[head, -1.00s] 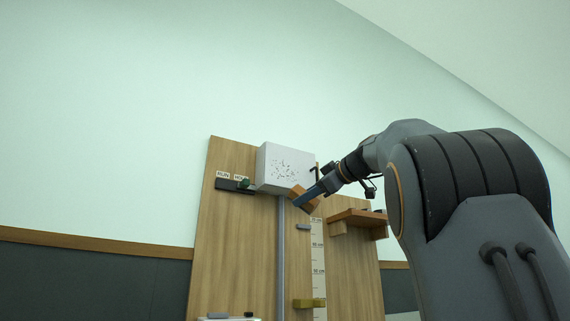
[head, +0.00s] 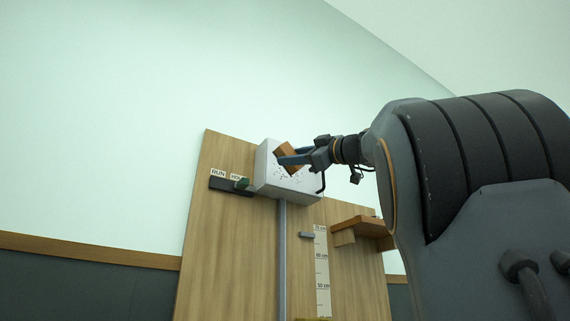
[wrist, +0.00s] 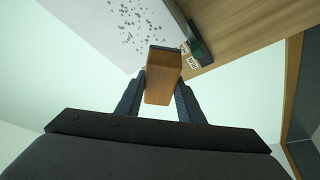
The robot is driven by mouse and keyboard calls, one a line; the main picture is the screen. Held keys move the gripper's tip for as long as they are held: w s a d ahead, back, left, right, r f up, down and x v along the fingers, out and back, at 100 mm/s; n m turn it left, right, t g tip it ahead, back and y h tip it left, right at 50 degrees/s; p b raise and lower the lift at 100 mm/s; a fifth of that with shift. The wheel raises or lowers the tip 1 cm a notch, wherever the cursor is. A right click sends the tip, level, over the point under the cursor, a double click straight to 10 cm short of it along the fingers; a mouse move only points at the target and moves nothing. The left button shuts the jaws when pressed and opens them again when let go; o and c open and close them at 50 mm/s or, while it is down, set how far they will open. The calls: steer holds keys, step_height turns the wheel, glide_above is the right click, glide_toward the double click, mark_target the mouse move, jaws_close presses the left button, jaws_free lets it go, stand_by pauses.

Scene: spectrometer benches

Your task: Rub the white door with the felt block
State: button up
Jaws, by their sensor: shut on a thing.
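The white door is the speckled front of a white box (head: 268,185) high on a wooden panel; it also shows in the wrist view (wrist: 100,22). Dark specks cover part of it. My gripper (head: 283,160) is shut on the felt block (head: 288,150), a brown block with a dark face at its far end. In the wrist view the felt block (wrist: 163,82) sits between both fingers, its dark end toward the door. In the head view the block overlaps the upper part of the door. I cannot tell whether it touches. The block and fingers hide part of the door.
A dark switch plate (head: 222,184) with RUN label and a green knob (head: 242,184) is left of the box. A wooden shelf (head: 362,226) juts out at the right. A grey post (head: 282,250) and a ruler strip (head: 322,270) run below.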

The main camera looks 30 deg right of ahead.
steer(key=shift+w+a+r+p, duration=0.15)
steer(key=shift+w+p, duration=0.15)
steer(key=shift+w, duration=0.15)
steer(key=shift+w+p, duration=1.75)
steer(key=shift+w, duration=0.8)
steer(key=shift+w, duration=0.95)
steer(key=shift+b, duration=0.3)
steer(key=shift+d+b, duration=0.5)
steer(key=shift+d, duration=1.65)
